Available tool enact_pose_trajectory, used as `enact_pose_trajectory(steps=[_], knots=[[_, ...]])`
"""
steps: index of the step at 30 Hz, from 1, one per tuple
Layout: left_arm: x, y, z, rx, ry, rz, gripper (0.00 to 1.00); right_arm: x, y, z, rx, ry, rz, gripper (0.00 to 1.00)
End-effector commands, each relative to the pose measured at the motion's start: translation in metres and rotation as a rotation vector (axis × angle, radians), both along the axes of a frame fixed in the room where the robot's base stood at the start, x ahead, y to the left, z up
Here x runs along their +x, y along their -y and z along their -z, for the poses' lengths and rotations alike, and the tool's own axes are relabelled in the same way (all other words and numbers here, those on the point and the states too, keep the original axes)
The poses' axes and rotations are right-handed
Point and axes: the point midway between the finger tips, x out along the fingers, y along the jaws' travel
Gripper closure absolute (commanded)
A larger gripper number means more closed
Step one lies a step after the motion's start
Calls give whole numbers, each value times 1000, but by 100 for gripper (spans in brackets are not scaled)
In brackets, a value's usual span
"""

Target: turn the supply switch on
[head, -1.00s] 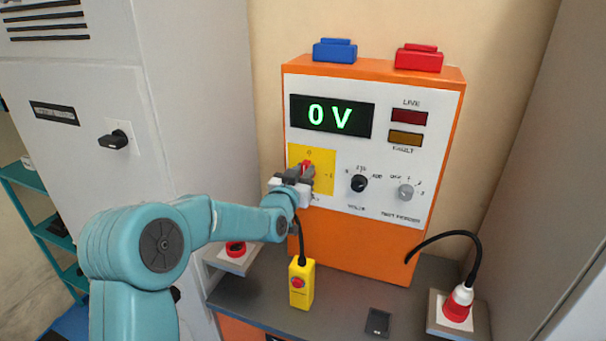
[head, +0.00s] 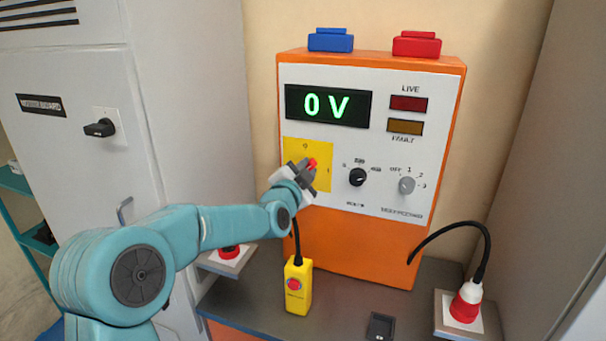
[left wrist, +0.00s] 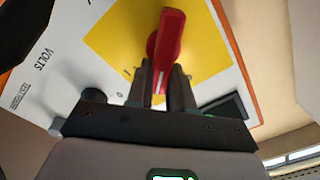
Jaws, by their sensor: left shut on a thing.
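The supply switch is a red handle (head: 313,162) on a yellow plate (head: 294,150) at the left of the orange cabinet's front. My left gripper (head: 307,173) is shut on the handle, which leans toward the upper right, between the 0 mark above and the 1 mark at the right. In the left wrist view the red handle (left wrist: 167,42) sits between my two grey fingers (left wrist: 165,85). My gripper hides part of the plate and handle in the head view. The display (head: 327,105) reads 0 V. My right gripper is not in view.
Right of the switch are a black knob (head: 358,177) and a grey knob (head: 407,185). The LIVE lamp (head: 408,103) looks dark. A yellow pendant (head: 297,286) stands below my gripper. A red plug (head: 466,302) with a black cable is at the right.

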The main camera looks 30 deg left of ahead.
Motion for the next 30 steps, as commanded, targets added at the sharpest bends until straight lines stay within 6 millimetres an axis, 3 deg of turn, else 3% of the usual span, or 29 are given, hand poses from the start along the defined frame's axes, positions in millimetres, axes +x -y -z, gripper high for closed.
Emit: enact_pose_trajectory(steps=[18, 30], knots=[[1, 5, 6, 531, -118, -4, 100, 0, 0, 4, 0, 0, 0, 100], [1, 5, 9, 705, -159, -4, 100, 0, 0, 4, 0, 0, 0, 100]])
